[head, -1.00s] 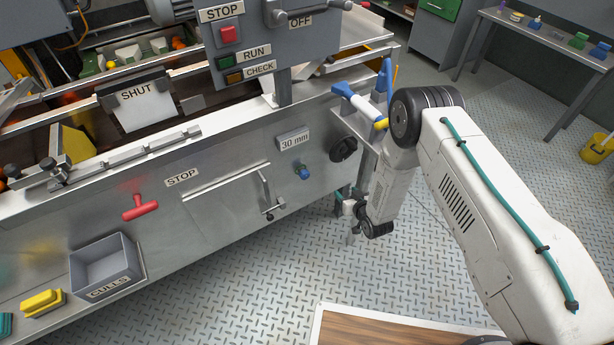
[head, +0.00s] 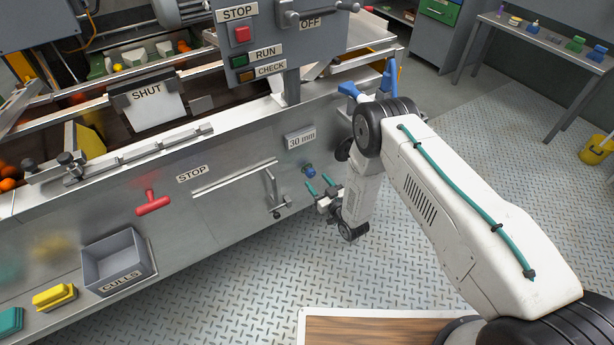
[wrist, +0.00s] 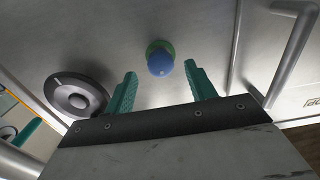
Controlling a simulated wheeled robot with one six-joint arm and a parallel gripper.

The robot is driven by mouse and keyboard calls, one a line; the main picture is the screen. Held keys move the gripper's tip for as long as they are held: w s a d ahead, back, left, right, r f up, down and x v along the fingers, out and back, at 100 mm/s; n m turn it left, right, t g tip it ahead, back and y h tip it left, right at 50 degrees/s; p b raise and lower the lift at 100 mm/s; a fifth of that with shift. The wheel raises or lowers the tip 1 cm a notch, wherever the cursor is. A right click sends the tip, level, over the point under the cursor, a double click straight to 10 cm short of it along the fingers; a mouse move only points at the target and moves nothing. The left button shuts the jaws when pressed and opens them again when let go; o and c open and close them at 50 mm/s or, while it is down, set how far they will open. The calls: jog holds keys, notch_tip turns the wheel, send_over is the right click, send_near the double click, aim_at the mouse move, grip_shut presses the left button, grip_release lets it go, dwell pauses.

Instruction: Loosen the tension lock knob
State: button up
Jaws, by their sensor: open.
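A small blue knob (head: 309,170) sits on the steel front panel below the "30 mm" plate; it looks like the tension lock knob. In the wrist view the blue knob (wrist: 160,62) has a round green base and lies beyond the fingertips, centred a little left between them. My gripper (head: 320,184) is open, with its teal fingers pointing at the panel just below and right of the knob in the head view. In the wrist view my gripper (wrist: 161,84) is empty, and no finger visibly touches the knob.
A black handwheel (wrist: 76,96) is left of the knob in the wrist view. A bar handle (head: 271,192) stands out from the panel nearby, also visible at right in the wrist view (wrist: 293,50). A red T-handle (head: 152,203) and culls bin (head: 117,265) are farther left.

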aim_at(312, 176)
jog(key=x, duration=0.5)
jog(key=shift+s, duration=0.1)
jog(key=shift+c, duration=0.2)
jog(key=c, duration=0.9)
